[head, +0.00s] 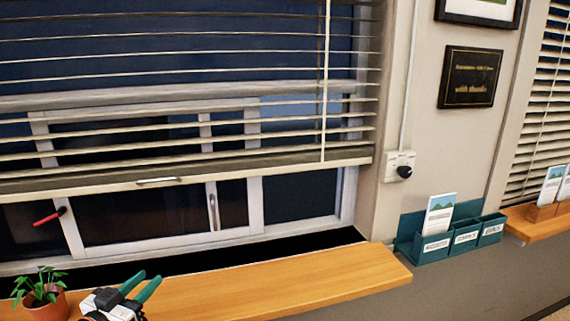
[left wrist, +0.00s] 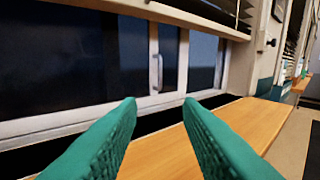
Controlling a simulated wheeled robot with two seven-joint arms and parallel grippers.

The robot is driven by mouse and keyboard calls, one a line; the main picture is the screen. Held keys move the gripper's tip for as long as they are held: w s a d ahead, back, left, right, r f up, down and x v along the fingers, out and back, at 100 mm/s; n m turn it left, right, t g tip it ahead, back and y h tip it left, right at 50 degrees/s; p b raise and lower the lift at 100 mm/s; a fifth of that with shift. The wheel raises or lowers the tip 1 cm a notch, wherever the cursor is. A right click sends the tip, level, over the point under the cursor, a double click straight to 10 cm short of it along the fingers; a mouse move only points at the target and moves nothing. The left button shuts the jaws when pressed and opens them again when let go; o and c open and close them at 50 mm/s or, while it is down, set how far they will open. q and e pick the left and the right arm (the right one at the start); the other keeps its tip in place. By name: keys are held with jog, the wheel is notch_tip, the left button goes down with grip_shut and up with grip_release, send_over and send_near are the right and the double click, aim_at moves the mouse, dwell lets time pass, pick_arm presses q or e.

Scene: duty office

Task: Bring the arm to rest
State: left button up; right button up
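My left gripper (head: 140,284) shows at the bottom left of the head view, above the wooden sill. Its two green fingers stand apart with nothing between them. In the left wrist view the same fingers (left wrist: 160,105) are spread, with the sill and the window frame beyond them. My right gripper is in neither view.
A potted plant (head: 43,296) stands on the sill (head: 300,280) left of my left gripper. Window blinds (head: 200,100) hang partly lowered over the sliding window. Teal leaflet holders (head: 465,237) are at the right. The sill's right part is clear.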

pick_arm(q)
jog(key=s+d+f+g+y, duration=0.2)
jog(key=s+d+f+g, duration=0.15)
jog(key=s+f, duration=0.4)
jog(key=s+d+f+g+y, duration=0.1)
jog(key=s+d+f+g, duration=0.25)
jog(key=s+f, duration=0.4)
jog(key=s+d+f+n+g+y, duration=0.1)
jog(key=s+f+g, duration=0.2)
jog(key=s, duration=0.5)
jog(key=s+f+g+y, duration=0.1)
jog(key=s+f+g, duration=0.25)
jog(key=s, duration=0.35)
notch_tip(320, 180, down, 28)
jog(key=s+f+g, duration=0.1)
jog(key=s+g, duration=0.1)
jog(key=s+a+f, duration=0.2)
jog(key=s+f, duration=1.2)
jog(key=s, duration=0.2)
jog(key=shift+a+g+y+b, duration=0.25)
jog(key=shift+g+y+b, duration=0.05)
jog(key=shift+g, duration=0.05)
